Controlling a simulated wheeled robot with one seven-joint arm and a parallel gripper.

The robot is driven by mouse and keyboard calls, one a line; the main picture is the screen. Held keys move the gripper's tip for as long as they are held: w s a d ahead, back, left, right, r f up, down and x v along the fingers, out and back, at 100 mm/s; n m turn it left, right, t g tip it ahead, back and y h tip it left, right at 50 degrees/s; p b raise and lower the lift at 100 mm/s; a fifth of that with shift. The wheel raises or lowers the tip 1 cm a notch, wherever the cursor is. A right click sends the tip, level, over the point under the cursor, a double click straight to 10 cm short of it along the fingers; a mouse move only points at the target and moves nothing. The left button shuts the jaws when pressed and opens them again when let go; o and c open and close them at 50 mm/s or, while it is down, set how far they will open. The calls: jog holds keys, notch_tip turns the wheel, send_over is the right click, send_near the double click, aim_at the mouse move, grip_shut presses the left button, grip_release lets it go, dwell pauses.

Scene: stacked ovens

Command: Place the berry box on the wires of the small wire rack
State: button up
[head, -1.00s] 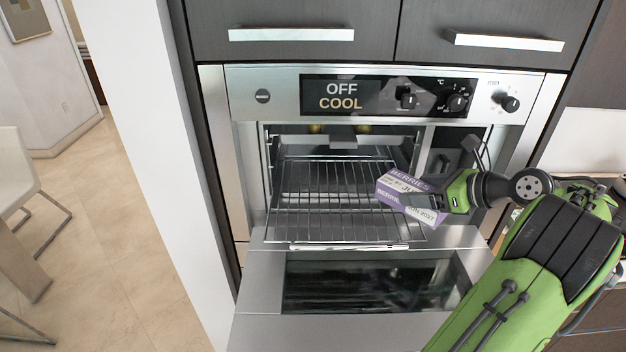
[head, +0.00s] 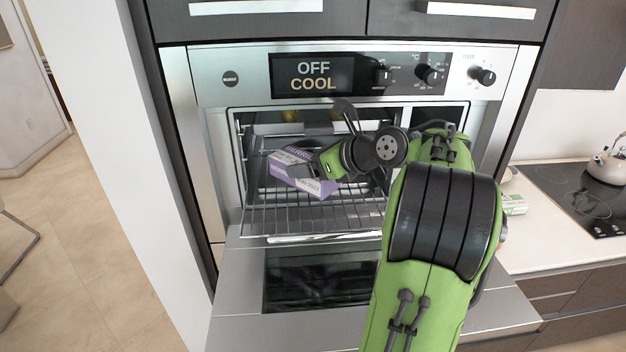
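The berry box (head: 292,177), purple and white with printed labels, is in the head view above the pulled-out wire rack (head: 280,222) of the open oven. My gripper (head: 318,170) reaches in from the right and is shut on the box's near right part. The box is tilted and turned a little. I cannot tell whether its underside touches the wires. The fingertips are mostly hidden by the box and the gripper body. One wire rack shows clearly; its right side is partly hidden by my arm.
The lowered oven door (head: 235,285) lies below the rack. The oven's control panel (head: 350,75) reads OFF COOL above the opening. A narrow compartment right of the cavity is mostly behind my arm. A kettle (head: 607,162) stands on the hob (head: 570,190) at the right.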

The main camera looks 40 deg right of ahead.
notch_tip(320, 180, down, 4)
jog(key=shift+r+b, duration=0.15)
jog(key=shift+b, duration=0.4)
jog(key=shift+d+r, duration=0.1)
jog(key=shift+r, duration=0.05)
jog(key=o, duration=1.2)
jog(key=shift+s+r, duration=0.1)
jog(key=shift+s, duration=0.05)
jog(key=p+v, duration=0.3)
jog(key=v, duration=0.9)
